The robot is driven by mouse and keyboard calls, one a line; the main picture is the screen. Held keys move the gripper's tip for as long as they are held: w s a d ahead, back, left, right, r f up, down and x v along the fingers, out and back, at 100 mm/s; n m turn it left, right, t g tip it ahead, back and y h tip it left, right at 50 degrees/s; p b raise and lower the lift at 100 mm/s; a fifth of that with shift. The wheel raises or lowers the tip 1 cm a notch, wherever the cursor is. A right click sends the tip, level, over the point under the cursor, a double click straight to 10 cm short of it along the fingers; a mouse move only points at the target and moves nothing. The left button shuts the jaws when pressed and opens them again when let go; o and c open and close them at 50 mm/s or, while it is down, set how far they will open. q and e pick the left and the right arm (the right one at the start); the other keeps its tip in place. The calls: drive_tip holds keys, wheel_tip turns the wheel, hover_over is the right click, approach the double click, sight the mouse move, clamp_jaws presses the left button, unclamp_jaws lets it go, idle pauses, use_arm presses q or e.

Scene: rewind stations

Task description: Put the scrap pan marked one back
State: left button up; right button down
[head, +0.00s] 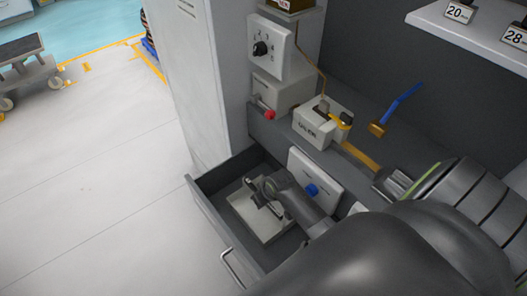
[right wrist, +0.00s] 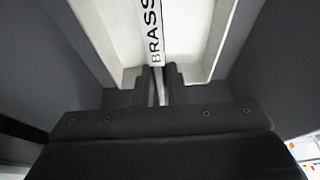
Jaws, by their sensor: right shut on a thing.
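A pale scrap pan (head: 262,224) lies inside the open drawer in the head view. The right wrist view shows the pan (right wrist: 211,42) close up, with a white strip lettered "BRASS" (right wrist: 153,30) along its middle; I see no mark "one". My right gripper (head: 264,190) reaches down into the drawer over the pan. In the right wrist view, its fingers (right wrist: 160,85) are shut on the near end of that strip. The gripper hides part of the pan, and I cannot tell whether the pan rests on the drawer floor. My left gripper is not in view.
The grey drawer (head: 212,222) is pulled out, with a handle (head: 232,268) on its front. Above stand a dial box (head: 268,47), a box with a red knob (head: 282,93), a labelled pale block (head: 318,125) and a blue-handled brush (head: 400,101).

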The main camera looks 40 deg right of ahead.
drive_tip(key=c, duration=1.5)
unclamp_jaws()
drive_tip(key=shift+o, duration=0.2)
drive_tip(key=shift+f, duration=0.1)
drive_tip(key=shift+f+b, duration=0.25)
drive_tip(key=shift+b, duration=0.5)
drive_tip(key=p+v, duration=0.2)
drive_tip(key=v, duration=1.5)
drive_tip(key=shift+r, duration=0.45)
